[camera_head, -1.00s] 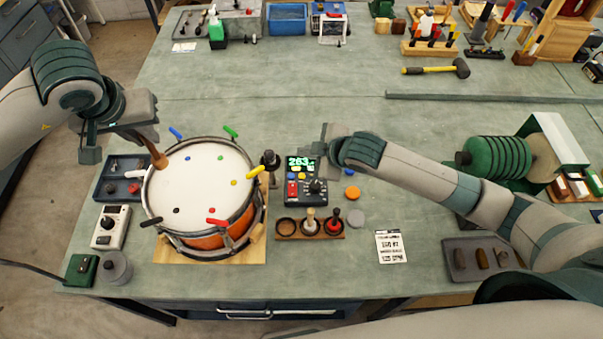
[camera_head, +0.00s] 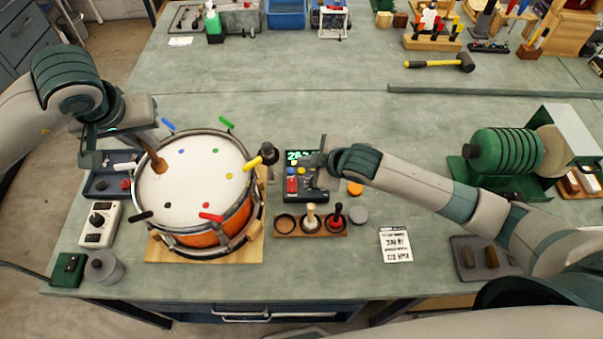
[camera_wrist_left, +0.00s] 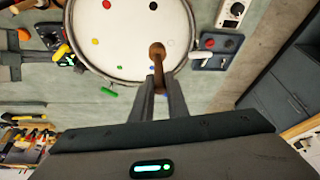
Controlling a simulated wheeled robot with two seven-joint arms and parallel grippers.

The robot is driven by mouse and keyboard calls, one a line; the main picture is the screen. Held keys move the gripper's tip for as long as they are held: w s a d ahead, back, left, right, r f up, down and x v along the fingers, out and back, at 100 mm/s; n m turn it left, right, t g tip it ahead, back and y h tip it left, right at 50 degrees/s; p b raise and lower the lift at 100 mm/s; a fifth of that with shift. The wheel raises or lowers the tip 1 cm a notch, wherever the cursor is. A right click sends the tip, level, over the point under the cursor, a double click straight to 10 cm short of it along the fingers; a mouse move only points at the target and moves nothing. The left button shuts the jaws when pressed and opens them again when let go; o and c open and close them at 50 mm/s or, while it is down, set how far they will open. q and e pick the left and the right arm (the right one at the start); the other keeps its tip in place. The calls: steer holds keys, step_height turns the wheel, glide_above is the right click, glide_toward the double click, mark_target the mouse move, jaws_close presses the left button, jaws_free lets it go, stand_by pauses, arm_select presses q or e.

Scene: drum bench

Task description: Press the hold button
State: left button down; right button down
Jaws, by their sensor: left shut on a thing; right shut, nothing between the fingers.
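A dark control box (camera_head: 304,197) with a lit green display (camera_head: 295,156) stands right of the drum. Red (camera_head: 291,185), blue (camera_head: 291,171) and yellow (camera_head: 302,171) buttons show on it; I cannot read which is the hold button. My right gripper (camera_head: 322,166) is shut and empty over the box's right side, hiding part of its panel and display. Contact cannot be told. My left gripper (camera_head: 143,135) is shut on a brown wooden mallet (camera_head: 156,158), its head over the drum's left edge; the mallet also shows in the left wrist view (camera_wrist_left: 157,53).
The drum (camera_head: 207,195) with coloured dots and tuning handles stands on a wooden board. A wooden rack (camera_head: 310,227) with stamp-like tools is just below the box. An orange disc (camera_head: 355,188) and a grey disc (camera_head: 358,215) lie to the right. The bench behind is mostly clear.

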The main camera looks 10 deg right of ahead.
arm_select(q)
steer(key=shift+s+f, duration=0.1)
steer(key=shift+f, duration=0.15)
arm_select(e)
steer(key=shift+f, duration=0.55)
steer(key=shift+f, duration=0.25)
stand_by(1.4)
steer(key=shift+f, duration=0.3)
stand_by(0.5)
arm_select(q)
steer(key=shift+r, duration=0.1)
steer(key=shift+r+p, duration=0.65)
steer(key=shift+r, duration=0.05)
arm_select(e)
steer(key=shift+r, duration=0.55)
